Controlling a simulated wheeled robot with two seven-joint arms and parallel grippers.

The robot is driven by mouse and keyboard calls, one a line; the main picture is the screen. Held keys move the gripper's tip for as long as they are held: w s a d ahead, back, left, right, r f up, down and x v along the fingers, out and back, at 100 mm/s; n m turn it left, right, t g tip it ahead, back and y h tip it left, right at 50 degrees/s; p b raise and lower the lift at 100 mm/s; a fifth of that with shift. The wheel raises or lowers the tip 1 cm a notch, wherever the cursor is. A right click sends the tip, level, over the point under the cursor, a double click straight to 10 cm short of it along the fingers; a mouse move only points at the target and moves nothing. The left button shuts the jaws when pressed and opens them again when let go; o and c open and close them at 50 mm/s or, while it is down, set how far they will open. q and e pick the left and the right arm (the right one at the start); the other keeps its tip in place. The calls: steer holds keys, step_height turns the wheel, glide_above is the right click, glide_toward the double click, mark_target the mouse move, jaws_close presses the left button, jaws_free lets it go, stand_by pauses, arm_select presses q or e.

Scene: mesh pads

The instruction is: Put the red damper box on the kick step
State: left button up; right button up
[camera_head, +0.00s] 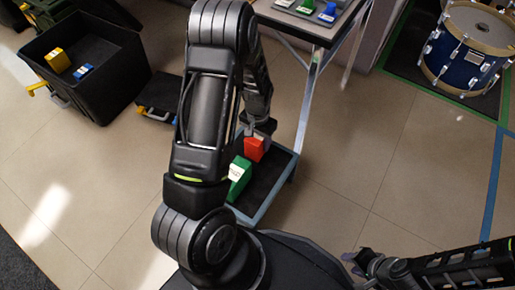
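The red damper box (253,149) is at the far end of a low black-topped step with a grey-blue rim (284,178), which I take as the kick step. My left arm arches over the middle of the view, and its gripper (259,128) is right at the top of the red box. Its fingers are mostly hidden, so its grip and whether the box rests on the step are unclear. A green box (239,174) sits on the step nearer me, partly behind my arm. My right gripper (357,263) is low at the right, apart from everything, with its fingers spread and empty.
A black bin (112,72) at upper left holds a yellow box (58,60) and a blue box (83,71). A table (296,22) at the top carries several coloured pieces. A drum (468,48) stands at upper right. Floor right of the step is clear.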

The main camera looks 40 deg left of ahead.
arm_select(q)
steer(key=shift+f+b, duration=0.8)
steer(key=shift+f, duration=1)
steer(key=shift+f, duration=0.1)
steer(key=shift+f, duration=0.15)
steer(key=o, duration=1.6)
steer(key=shift+r, duration=0.4)
step_height(320, 180, up, 12)
steer(key=p, duration=0.4)
steer(key=shift+f, duration=0.15)
